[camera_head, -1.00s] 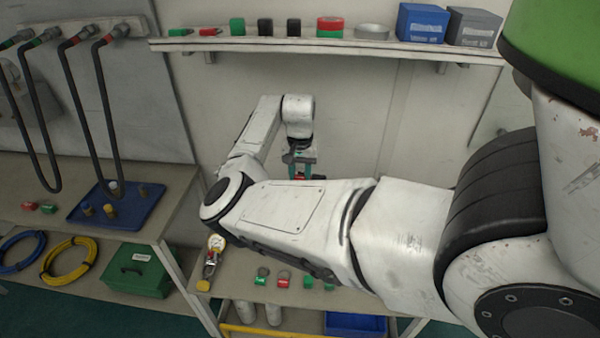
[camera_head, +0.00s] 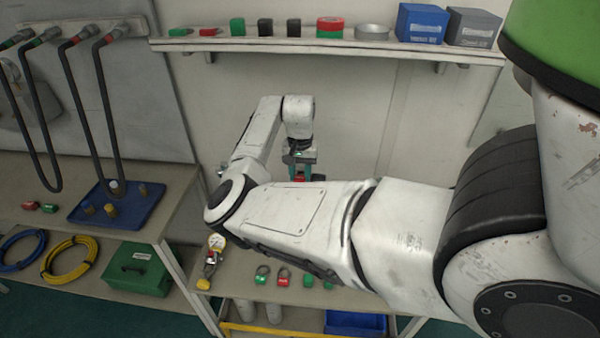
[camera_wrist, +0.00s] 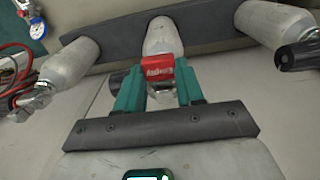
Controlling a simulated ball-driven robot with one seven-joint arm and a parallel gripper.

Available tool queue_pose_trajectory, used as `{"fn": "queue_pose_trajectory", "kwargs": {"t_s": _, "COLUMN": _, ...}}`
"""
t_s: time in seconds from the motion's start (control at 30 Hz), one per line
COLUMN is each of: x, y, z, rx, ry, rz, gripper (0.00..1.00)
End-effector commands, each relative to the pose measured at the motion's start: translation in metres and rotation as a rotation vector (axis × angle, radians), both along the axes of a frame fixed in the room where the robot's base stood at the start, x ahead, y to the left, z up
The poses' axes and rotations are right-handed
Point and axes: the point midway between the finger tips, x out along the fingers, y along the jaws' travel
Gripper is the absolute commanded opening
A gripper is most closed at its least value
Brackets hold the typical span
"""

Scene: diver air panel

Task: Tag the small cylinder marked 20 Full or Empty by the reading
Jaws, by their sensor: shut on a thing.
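My gripper (camera_wrist: 158,85) is shut on a red tag (camera_wrist: 158,67), which sits between its teal fingertips in the wrist view. The lettering on the tag is too small to read surely. A pale grey cylinder (camera_wrist: 163,38) lies just beyond the tag; I cannot tell whether they touch. Other pale cylinders lie to its left (camera_wrist: 72,62) and right (camera_wrist: 272,20). I cannot make out a 20 mark on any of them. In the head view my gripper (camera_head: 303,172) is over the back of the bench, and my arm hides the cylinders there.
Green (camera_head: 262,275) and red (camera_head: 283,277) tags lie near the front edge. A shelf (camera_head: 330,43) with boxes runs above. A dark rack bar (camera_wrist: 210,30) lies behind the cylinders.

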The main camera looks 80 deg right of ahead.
Motion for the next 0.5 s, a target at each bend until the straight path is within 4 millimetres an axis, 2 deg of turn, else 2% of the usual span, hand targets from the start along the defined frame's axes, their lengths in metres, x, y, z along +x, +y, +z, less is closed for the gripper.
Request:
{"fn": "queue_pose_trajectory", "kwargs": {"t_s": 0.43, "x": -0.0002, "y": -0.0001, "z": -0.0062, "rx": 0.000, "ry": 0.001, "rz": 0.000, "gripper": 0.08}}
{"fn": "queue_pose_trajectory", "kwargs": {"t_s": 0.47, "x": -0.0001, "y": -0.0002, "z": -0.0062, "rx": -0.001, "ry": 0.001, "rz": 0.000, "gripper": 0.38}}
{"fn": "queue_pose_trajectory", "kwargs": {"t_s": 0.5, "x": -0.0001, "y": -0.0002, "z": -0.0060, "rx": -0.001, "ry": 0.000, "rz": 0.000, "gripper": 0.42}}
